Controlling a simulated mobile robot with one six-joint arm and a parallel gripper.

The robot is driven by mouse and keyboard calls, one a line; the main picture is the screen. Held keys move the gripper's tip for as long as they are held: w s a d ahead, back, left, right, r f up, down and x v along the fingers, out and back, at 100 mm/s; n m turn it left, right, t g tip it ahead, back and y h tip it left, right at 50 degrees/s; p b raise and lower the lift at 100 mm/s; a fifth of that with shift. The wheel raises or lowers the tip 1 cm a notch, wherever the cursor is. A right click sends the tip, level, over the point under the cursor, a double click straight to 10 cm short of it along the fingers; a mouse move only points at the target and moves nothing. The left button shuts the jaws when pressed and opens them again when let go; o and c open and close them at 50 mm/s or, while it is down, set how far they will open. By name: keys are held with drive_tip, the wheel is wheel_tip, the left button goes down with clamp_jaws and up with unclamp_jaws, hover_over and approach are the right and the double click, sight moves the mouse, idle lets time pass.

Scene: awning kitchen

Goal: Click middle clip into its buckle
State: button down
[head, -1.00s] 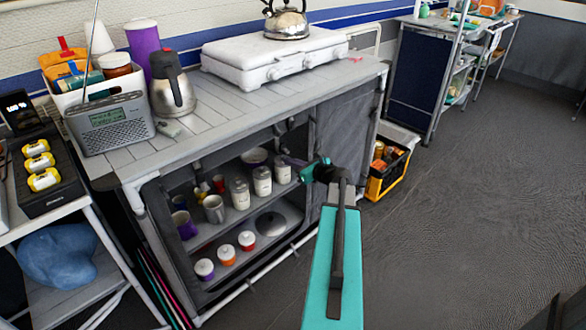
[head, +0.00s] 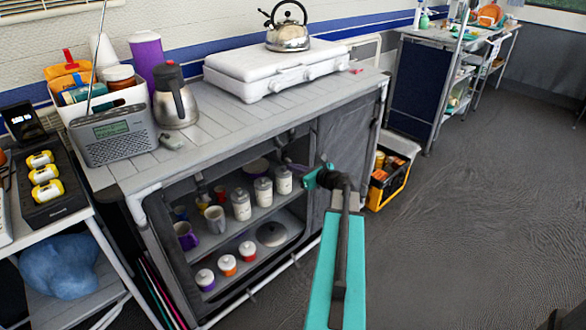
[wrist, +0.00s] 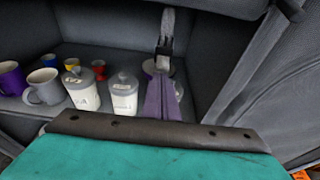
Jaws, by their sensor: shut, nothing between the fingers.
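A light grey strap (wrist: 168,21) hangs from the top of the cupboard opening in the wrist view. In the head view my gripper (head: 288,162) reaches into the cupboard's upper right, beside the grey side panel (head: 341,140). The strap is too small to make out there.
White lidded jars (head: 263,192), a purple mug (head: 186,236) and a grey mug (head: 215,219) stand on the upper shelf below and left of the gripper. Small lidded pots (head: 228,265) are on the shelf below. A yellow-black crate (head: 389,184) is right of the cupboard; open floor lies beyond.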

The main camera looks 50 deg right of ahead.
drive_tip(key=s+r+p, duration=0.4)
drive_tip(key=r+p, duration=0.2)
drive_tip(key=r, duration=0.2)
drive_tip(key=shift+s+p, duration=0.2)
drive_tip(key=shift+p, duration=0.2)
drive_tip(key=shift+a, duration=0.1)
wheel_tip(320, 180, down, 4)
drive_tip(key=b, duration=0.2)
drive_tip(key=p+v, duration=0.1)
drive_tip(key=v, duration=0.8)
drive_tip(key=shift+s, duration=0.35)
drive_tip(key=shift+a, duration=0.1)
